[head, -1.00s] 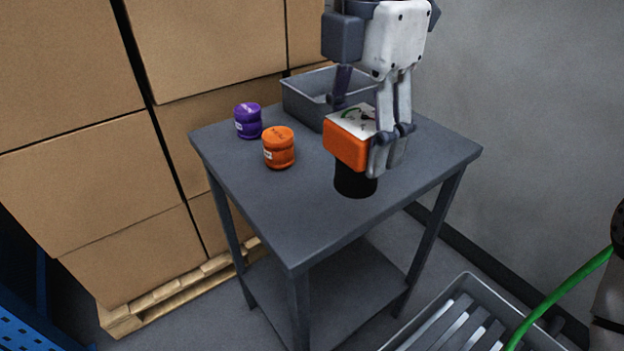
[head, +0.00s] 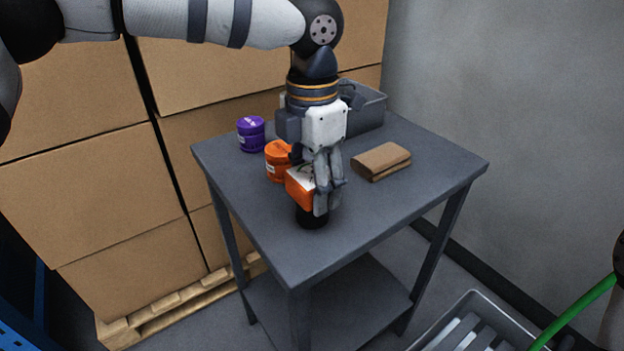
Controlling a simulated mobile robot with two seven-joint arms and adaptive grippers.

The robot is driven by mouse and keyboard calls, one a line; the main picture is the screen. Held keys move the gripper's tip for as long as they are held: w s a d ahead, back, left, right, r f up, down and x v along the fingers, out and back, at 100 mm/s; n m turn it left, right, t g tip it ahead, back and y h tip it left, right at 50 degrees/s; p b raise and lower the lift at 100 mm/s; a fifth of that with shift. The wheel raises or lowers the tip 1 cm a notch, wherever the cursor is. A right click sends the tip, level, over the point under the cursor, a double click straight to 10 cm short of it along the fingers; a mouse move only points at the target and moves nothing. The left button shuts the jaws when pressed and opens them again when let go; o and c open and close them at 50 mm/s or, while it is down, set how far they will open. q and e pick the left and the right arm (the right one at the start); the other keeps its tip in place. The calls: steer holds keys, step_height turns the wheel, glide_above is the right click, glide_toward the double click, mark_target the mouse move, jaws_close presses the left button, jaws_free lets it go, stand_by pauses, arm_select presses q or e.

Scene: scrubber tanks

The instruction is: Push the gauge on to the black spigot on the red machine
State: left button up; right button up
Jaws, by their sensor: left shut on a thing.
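The gauge (head: 300,187) has an orange side and a pale dial face on top, with a black lower part (head: 312,217). My left gripper (head: 323,195) points down and is shut on it, its fingers covering the gauge's right side. The gauge is low over the front part of the grey table; I cannot tell whether its black end touches the top. The red machine and its black spigot are not in view. My right gripper is not in view.
An orange jar (head: 278,164) stands close behind the gauge, and a purple jar (head: 251,136) stands further back. A brown folded item (head: 381,160) lies to the right on the grey table (head: 400,205). A grey bin (head: 368,109) is at the back. Stacked cartons (head: 130,215) border the left.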

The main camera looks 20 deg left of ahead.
arm_select(q)
steer(key=o, duration=1.2)
steer(key=shift+f, duration=0.1)
steer(key=shift+c, duration=0.2)
